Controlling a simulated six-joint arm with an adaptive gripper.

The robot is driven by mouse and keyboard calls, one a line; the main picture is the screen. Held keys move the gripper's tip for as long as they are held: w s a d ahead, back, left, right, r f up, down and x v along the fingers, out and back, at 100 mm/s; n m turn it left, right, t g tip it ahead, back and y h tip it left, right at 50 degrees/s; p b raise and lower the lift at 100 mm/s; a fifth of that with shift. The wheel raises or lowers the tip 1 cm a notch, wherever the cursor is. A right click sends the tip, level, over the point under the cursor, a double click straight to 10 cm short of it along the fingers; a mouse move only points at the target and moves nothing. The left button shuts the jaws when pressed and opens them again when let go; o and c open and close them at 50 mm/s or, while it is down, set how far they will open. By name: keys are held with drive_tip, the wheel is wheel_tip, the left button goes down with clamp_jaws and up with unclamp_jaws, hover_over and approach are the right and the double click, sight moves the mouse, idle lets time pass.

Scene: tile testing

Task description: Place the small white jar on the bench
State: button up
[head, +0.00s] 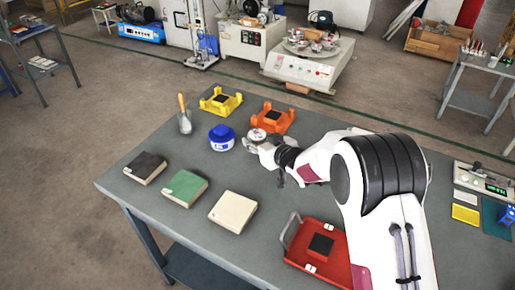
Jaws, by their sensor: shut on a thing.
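The small white jar (257,134) shows as a small, pale, round-topped thing at my gripper, just in front of the orange holder. My gripper (258,144) is shut on it, reaching left over the bench (160,218) from the white arm at the right. The fingers hide much of the jar. I cannot tell whether its base touches the bench top.
A yellow holder (220,101) and an orange holder (272,118) stand behind. A trowel (184,116) is at the left. Black (146,168), green (185,188) and cream (233,212) tiles lie in front. A red tray (292,252) is at the front. Bare bench lies between the tiles and my gripper.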

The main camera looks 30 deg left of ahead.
drive_tip(key=shift+f, duration=1.8)
drive_tip(key=shift+f, duration=0.1)
drive_tip(key=o, duration=1.2)
drive_tip(key=shift+d, duration=0.1)
drive_tip(key=shift+s+d+r, duration=0.1)
drive_tip(key=shift+r, duration=0.1)
drive_tip(key=shift+v, duration=3.5)
drive_tip(key=shift+d, duration=0.1)
